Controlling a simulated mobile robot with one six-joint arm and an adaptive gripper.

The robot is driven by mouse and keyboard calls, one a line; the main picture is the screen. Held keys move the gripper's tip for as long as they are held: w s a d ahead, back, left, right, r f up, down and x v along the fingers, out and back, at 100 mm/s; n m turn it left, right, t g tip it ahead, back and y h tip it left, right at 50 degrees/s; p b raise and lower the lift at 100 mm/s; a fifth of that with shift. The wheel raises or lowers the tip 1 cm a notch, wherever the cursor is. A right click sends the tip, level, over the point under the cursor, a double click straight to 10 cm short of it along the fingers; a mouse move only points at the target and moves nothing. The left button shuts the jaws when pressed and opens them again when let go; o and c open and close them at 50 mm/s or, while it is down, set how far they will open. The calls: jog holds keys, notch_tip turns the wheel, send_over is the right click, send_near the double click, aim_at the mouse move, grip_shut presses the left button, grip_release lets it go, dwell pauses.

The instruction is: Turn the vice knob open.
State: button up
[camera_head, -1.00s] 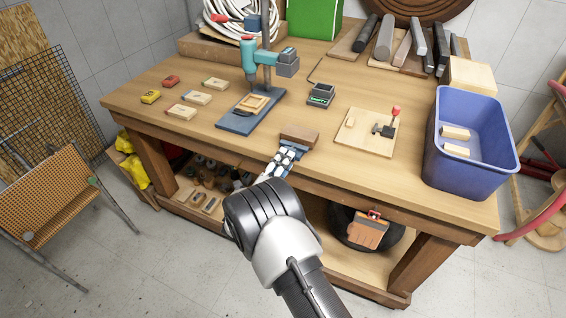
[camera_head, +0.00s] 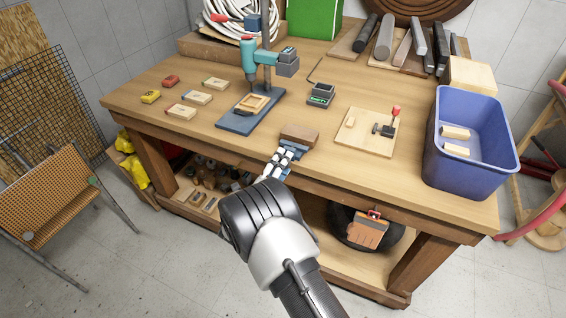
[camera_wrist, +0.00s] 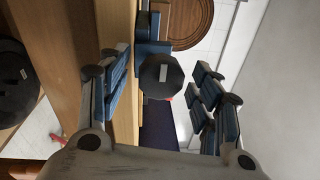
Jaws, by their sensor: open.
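The vice sits at the front edge of the workbench, with a brown block (camera_head: 299,135) at its top and blue parts below, partly hidden by my gripper (camera_head: 281,163). In the wrist view the vice knob (camera_wrist: 161,76) is a dark, many-sided disc with a pale bar mark on its face. Blue vice body (camera_wrist: 150,47) shows behind it. My gripper's two blue-and-grey fingers (camera_wrist: 166,88) are spread wide, one on each side of the knob. Nothing is held.
The workbench (camera_head: 235,150) edge runs close beside my left finger in the wrist view. A blue bin (camera_head: 432,155) stands at the right. A wooden board (camera_head: 352,143) with a red-tipped clamp and a teal drill press (camera_head: 248,58) stand farther back.

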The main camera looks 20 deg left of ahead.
jog(key=s+a, duration=0.1)
jog(key=s, duration=1)
jog(key=shift+a+f, duration=0.25)
jog(key=shift+f, duration=0.2)
jog(key=shift+w, duration=0.1)
